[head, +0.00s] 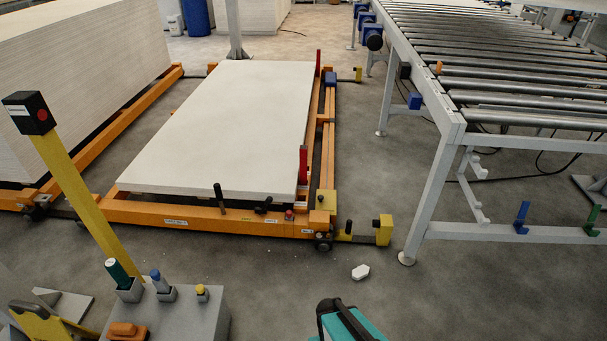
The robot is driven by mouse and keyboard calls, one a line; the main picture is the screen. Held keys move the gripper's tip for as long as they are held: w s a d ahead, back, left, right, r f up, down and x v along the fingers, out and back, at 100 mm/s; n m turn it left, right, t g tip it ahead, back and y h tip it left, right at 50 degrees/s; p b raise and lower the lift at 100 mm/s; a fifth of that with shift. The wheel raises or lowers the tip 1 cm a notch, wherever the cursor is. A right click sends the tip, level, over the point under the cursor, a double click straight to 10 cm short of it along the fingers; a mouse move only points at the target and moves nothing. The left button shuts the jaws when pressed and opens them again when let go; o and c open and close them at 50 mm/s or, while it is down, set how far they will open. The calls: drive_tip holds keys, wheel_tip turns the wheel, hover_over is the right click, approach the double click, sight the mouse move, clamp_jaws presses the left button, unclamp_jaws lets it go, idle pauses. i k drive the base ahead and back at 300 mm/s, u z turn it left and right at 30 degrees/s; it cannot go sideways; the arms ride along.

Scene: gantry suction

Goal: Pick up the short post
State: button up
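The yellow post (202,291) is the shortest and stands at the right. The blue post (160,281) is of middle height, and the green post (118,272) at the left is the tallest and leans to the left. The yellow post shows only its upper part above its holder. My gripper is not in view, and nothing is seen touching the posts.
The grey block (190,322) also bears an orange object (127,331). A yellow pole (85,205) with a black box leans behind it. A teal and black object (347,322) is at the bottom edge. An orange cart (200,218) bears a white board; a roller conveyor (440,140) stands right.

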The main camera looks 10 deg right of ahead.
sight(304, 149)
drive_tip(key=z, duration=0.45)
drive_tip(key=i, duration=1.45)
drive_tip(key=u, duration=0.7)
